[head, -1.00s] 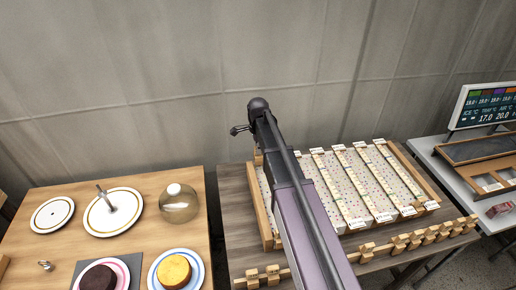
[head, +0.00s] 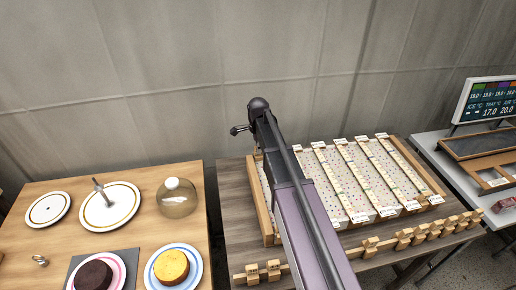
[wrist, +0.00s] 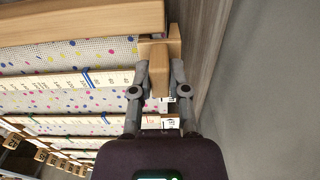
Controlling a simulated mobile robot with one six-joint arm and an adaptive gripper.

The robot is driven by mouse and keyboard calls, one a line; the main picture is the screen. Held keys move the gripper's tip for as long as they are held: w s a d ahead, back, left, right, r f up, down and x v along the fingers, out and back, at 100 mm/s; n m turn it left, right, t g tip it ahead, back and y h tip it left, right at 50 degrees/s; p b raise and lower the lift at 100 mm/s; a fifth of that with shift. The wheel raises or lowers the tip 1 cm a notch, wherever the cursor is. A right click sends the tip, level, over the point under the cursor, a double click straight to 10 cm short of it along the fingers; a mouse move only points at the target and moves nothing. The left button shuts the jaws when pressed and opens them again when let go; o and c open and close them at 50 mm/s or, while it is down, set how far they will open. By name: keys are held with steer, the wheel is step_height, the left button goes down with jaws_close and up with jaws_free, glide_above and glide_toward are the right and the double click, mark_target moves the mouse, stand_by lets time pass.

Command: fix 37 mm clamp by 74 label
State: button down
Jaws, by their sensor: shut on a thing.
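My gripper (wrist: 157,80) is shut on a light wooden clamp (wrist: 160,78) in the wrist view. The clamp is at the corner end of the wooden-framed tray (head: 418,167); I cannot tell whether it touches the frame. In the head view my arm hides the gripper and this clamp. Several pale measuring strips with small white labels (head: 361,217) cross the speckled tray. In the wrist view, a strip (wrist: 75,82) with a blue mark runs beneath the fingers. The 74 label and the clamp's size cannot be read.
More wooden clamps (head: 411,236) sit on a rail along the tray's front. At right stands a display screen (head: 487,101). A plain wall is behind.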

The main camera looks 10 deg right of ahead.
steer(key=c, duration=0.5)
jaws_free()
steer(key=shift+c, duration=0.2)
